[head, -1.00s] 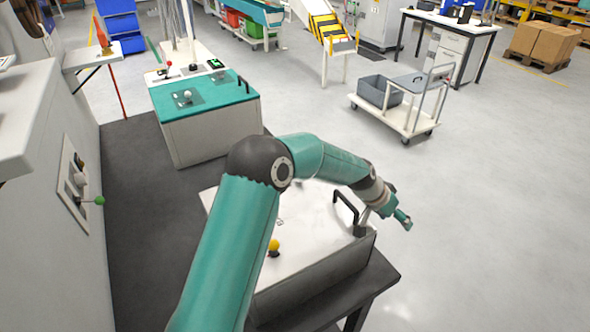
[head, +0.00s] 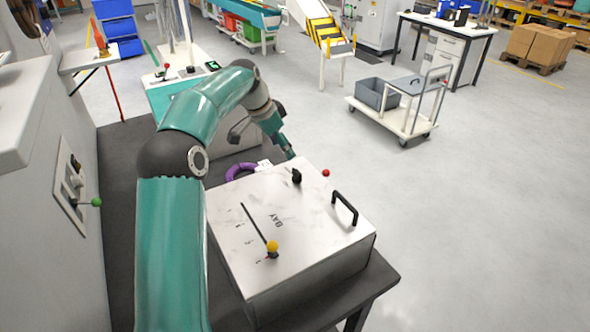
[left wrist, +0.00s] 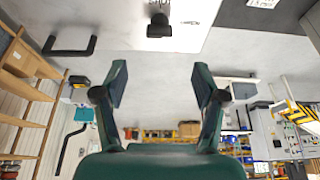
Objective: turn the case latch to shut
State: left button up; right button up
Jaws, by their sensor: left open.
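The white case (head: 235,225) with a marbled lid lies on a dark bench. A black latch knob (head: 297,176) stands near the lid's far edge; I cannot tell its setting. The latch also shows in the left wrist view (left wrist: 159,26), at the case's edge. A black handle (head: 345,207) is at the lid's right and shows in the left wrist view (left wrist: 70,46). My left gripper (head: 289,153) is just beyond the case's far edge, apart from the latch. In the left wrist view its fingers (left wrist: 160,80) are spread and empty. My right gripper is out of view.
A yellow knob (head: 272,246) sits at the near end of a slot in the lid. A purple ring (head: 240,171) lies behind the case. A green-knobbed lever (head: 96,202) juts from the left cabinet.

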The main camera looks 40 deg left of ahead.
aim_at(296, 170)
pick_arm(q)
jog(key=p+x, duration=0.2)
jog(key=x, duration=0.9)
jog(key=shift+w+f, duration=0.1)
jog(key=shift+w, duration=0.05)
jog(key=c, duration=1.1)
jog(key=shift+c, duration=0.2)
